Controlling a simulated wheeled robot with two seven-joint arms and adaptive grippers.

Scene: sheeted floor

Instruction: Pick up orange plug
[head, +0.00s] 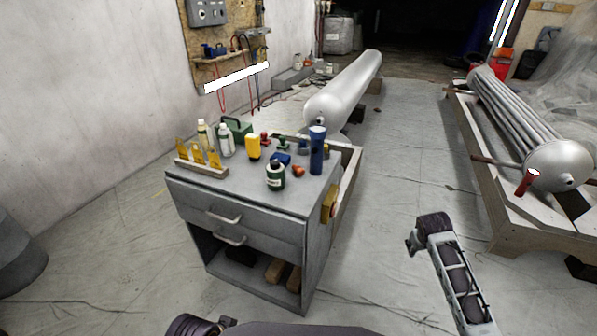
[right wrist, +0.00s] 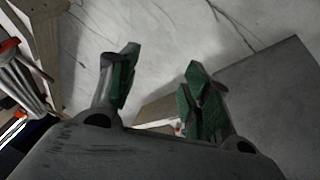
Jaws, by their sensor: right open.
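A small orange plug (head: 298,171) lies on top of the grey drawer cabinet (head: 196,183), near its front right part, between a dark green bottle and a blue cylinder. My right gripper (right wrist: 160,68) is open and empty in the right wrist view, its green-padded fingers spread apart over the floor beside a grey surface. In the head view my right arm reaches in from the lower right, over the floor to the right of the cabinet and well apart from the plug. Part of my left arm shows at the bottom edge; its fingers cannot be seen.
Near the plug stand the dark green bottle (head: 275,175), the blue cylinder (head: 317,150), a blue block (head: 281,159) and a yellow bottle (head: 253,147). A yellow box (head: 329,203) hangs on the cabinet's right side. Open floor (head: 400,160) separates the cabinet from a wooden rack.

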